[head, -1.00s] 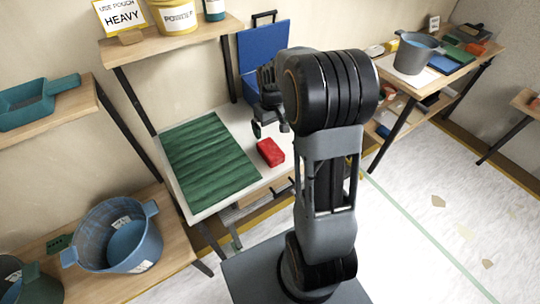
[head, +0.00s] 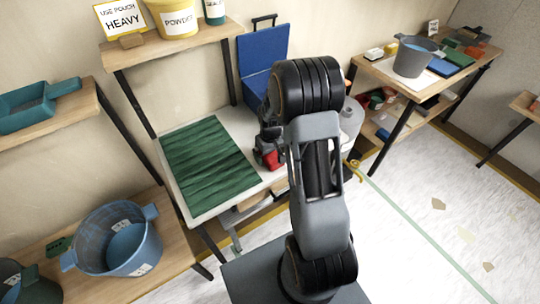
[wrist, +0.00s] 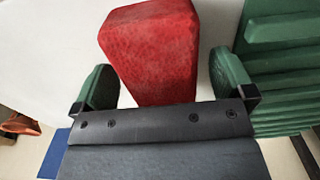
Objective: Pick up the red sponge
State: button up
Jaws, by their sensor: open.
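The red sponge (wrist: 150,50) is a red block on the white tabletop, seen close up in the wrist view. Its near end lies between the two green-padded fingers of my gripper (wrist: 160,88). A gap shows between the sponge and each finger, wider on the right. In the head view the sponge (head: 272,159) is partly hidden by my gripper (head: 266,150), which is down over it at the table's front part. My gripper is open around the sponge.
A green ribbed mat (head: 210,165) lies left of the sponge on the white table (head: 195,212). A blue case (head: 262,55) stands at the table's back. A shelf with a powder bucket (head: 172,18) is above on the left.

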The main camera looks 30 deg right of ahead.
jog(key=shift+f, duration=0.25)
jog(key=shift+c, duration=0.2)
jog(key=c, duration=1)
jog(key=shift+o, duration=0.2)
jog(key=shift+r, duration=0.1)
jog(key=shift+r, duration=0.25)
notch_tip(320, 180, up, 2)
jog(key=shift+w+r, duration=0.1)
jog(key=s+r, duration=0.2)
jog(key=s+a+r, duration=0.1)
jog(key=s+r, duration=0.1)
jog(key=r, duration=0.1)
jog(key=shift+a+r, duration=0.1)
jog(key=shift+r, duration=0.05)
jog(key=s+a+r, duration=0.3)
jog(key=s+r, duration=0.2)
jog(key=s, duration=0.4)
jog(key=shift+s, duration=0.3)
